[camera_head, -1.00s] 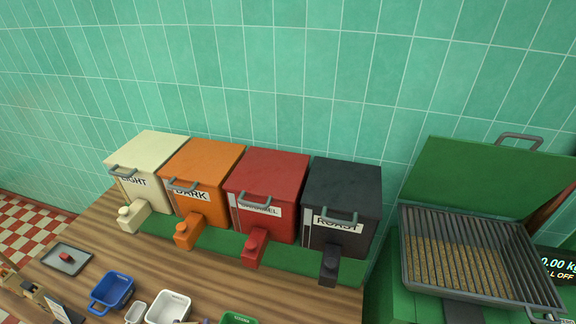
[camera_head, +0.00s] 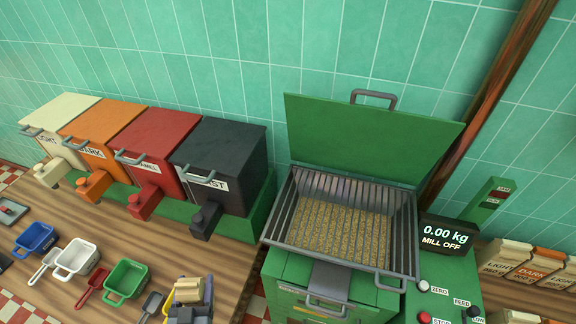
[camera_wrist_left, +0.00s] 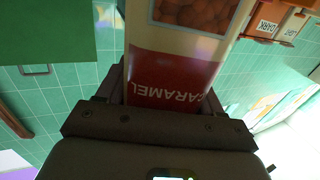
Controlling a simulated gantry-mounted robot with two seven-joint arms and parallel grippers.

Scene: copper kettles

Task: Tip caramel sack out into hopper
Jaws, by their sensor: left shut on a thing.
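My left gripper (camera_head: 193,301) shows at the bottom edge in the head view, left of the hopper. In the left wrist view it is shut on the caramel sack (camera_wrist_left: 172,62), a cream sack with a red band reading CARAMEL upside down and a picture of brown pieces. In the head view only a small cream part at the gripper may be the sack. The hopper (camera_head: 283,232) is a grey slatted tray on the green mill, with a golden-brown grainy bed inside. Its green lid (camera_head: 365,135) stands open behind it. My right gripper is not in view.
Cream, orange, red and black bins (camera_head: 222,160) line the wall on the left. Scoops and small tubs (camera_head: 126,279) stand on the wooden counter. The display (camera_head: 443,236) right of the hopper reads 0.00 kg, MILL OFF. Labelled LIGHT and DARK sacks (camera_head: 541,268) are at far right.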

